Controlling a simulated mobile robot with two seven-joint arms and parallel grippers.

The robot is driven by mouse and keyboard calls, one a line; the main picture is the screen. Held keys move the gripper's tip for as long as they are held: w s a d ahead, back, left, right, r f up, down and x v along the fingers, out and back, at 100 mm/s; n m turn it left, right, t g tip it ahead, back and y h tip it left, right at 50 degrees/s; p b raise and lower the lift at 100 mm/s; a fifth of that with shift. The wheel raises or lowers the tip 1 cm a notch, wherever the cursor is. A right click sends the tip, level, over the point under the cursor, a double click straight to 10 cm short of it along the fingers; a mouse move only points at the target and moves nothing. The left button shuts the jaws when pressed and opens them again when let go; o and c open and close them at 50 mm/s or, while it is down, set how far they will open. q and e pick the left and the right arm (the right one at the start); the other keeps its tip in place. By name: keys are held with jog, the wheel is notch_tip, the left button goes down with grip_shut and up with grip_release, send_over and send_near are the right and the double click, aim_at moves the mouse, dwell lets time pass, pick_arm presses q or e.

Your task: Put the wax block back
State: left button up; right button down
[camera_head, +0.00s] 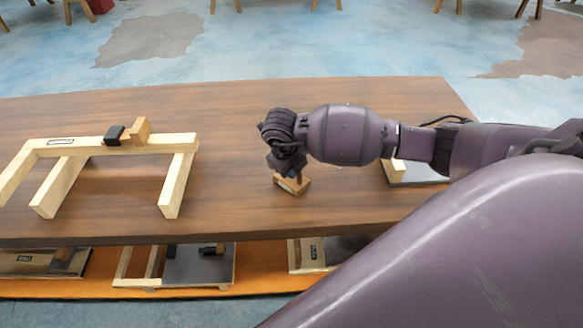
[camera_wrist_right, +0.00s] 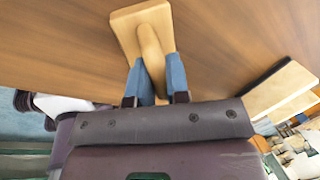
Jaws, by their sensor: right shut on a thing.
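A small light-wood block (camera_head: 292,186) with a rounded handle is at my right gripper (camera_head: 287,172), over the middle of the brown table; it may be the wax block. In the right wrist view, the flat block (camera_wrist_right: 127,28) and its handle show between the two blue fingers of my right gripper (camera_wrist_right: 155,75), which is shut on the handle. I cannot tell whether the block touches the tabletop. My left gripper is in neither view.
A pale wooden frame (camera_head: 175,185) stands on the table (camera_head: 240,215) at left, with a black-and-wood piece (camera_head: 128,134) on top. Another dark and pale piece (camera_head: 397,172) lies right, partly behind my arm. A lower shelf (camera_head: 180,291) holds more frames. The tabletop between is clear.

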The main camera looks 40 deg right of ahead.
jog(key=shift+f, duration=0.15)
jog(key=c, duration=1.1)
grip_release()
jog(key=v, duration=1.2)
jog(key=shift+p, duration=0.35)
